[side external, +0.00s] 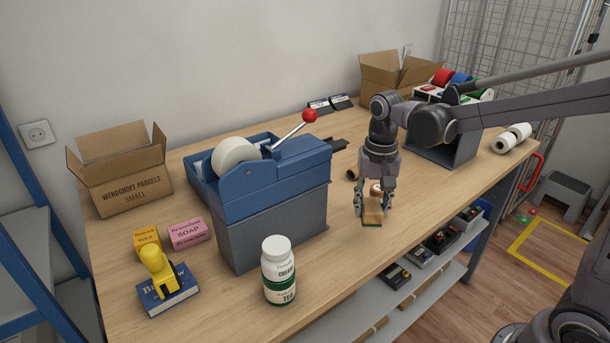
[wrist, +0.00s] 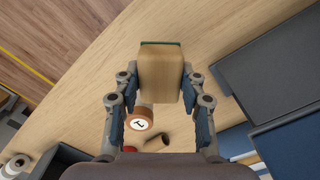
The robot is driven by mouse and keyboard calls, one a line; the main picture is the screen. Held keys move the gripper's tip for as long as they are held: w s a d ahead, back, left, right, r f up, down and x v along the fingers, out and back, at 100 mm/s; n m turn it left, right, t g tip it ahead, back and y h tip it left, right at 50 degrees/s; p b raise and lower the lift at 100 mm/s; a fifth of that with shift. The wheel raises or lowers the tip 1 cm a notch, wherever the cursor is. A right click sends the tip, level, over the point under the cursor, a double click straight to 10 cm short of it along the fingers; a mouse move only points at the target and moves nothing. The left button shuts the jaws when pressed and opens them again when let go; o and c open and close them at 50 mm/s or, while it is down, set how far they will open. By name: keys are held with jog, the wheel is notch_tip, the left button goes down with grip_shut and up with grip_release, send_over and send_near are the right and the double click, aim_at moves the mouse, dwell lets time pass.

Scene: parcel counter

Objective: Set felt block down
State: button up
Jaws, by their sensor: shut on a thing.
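The felt block (side external: 373,212) is a pale wooden block with a thin green layer along its lower edge. My gripper (side external: 373,203) is shut on it, with one finger on each side, near the front edge of the counter. In the wrist view the block (wrist: 160,75) is between the fingertips, its green edge at the top. It is close above or on the counter top (side external: 330,255); I cannot tell if it touches. A round wooden piece with a dark mark (wrist: 140,120) shows beside the block in the wrist view.
A blue tape dispenser (side external: 275,180) with a red-knobbed lever stands left of my gripper. A white and green jar (side external: 279,272) stands at the front. A small brown roll (side external: 352,174) lies behind the gripper. Bare counter lies between jar and block.

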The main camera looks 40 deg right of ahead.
jog(key=w+f+n, duration=0.1)
jog(key=n, duration=0.1)
jog(key=w+f+n, duration=0.1)
jog(key=n, duration=0.1)
jog(key=shift+a+f+n, duration=0.2)
jog(key=shift+f+n, duration=0.2)
jog(key=shift+w+a+f+n, duration=0.1)
jog(key=shift+w+f+n, duration=0.15)
jog(key=shift+f+n, duration=0.35)
jog(key=shift+w+f+n, duration=0.2)
jog(key=shift+f+n, duration=0.05)
jog(key=shift+n, duration=0.65)
jog(key=shift+s+r+m, duration=0.2)
jog(key=shift+r+m, duration=0.2)
jog(key=shift+m, duration=0.2)
jog(key=s+d+r+m, duration=0.1)
jog(key=s+r+m, duration=0.5)
jog(key=m, duration=1)
jog(key=shift+s+r, duration=0.4)
jog(key=shift+r, duration=0.8)
